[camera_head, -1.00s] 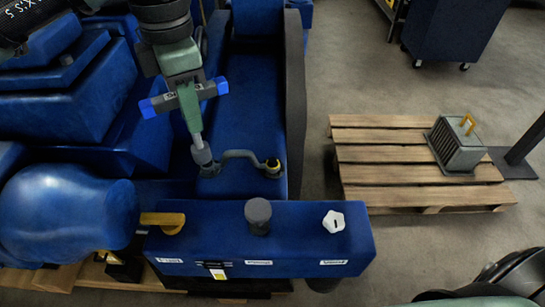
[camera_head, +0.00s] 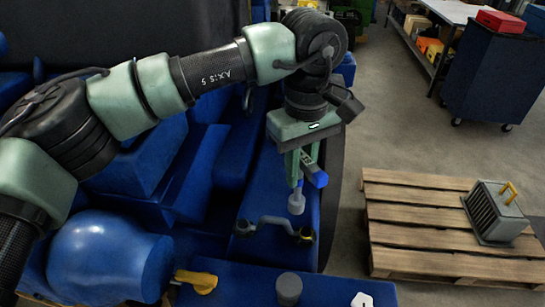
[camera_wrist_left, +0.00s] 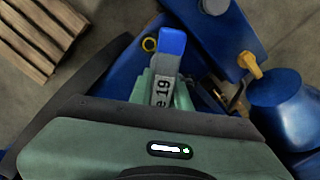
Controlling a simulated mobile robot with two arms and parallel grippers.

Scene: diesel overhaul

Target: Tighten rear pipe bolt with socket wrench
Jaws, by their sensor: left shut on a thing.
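The curved grey pipe (camera_head: 275,220) lies on the blue engine, with a bolted end at the left (camera_head: 244,228) and another at the right (camera_head: 305,236), both with yellow marks. My right gripper is not in view.
A yellow handle (camera_head: 197,281) and a grey cap (camera_head: 289,288) are on the blue engine block near the front. A wooden pallet (camera_head: 420,238) with a grey finned box (camera_head: 494,215) stands at the right. A blue cart (camera_head: 490,70) is beyond it. Floor between is clear.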

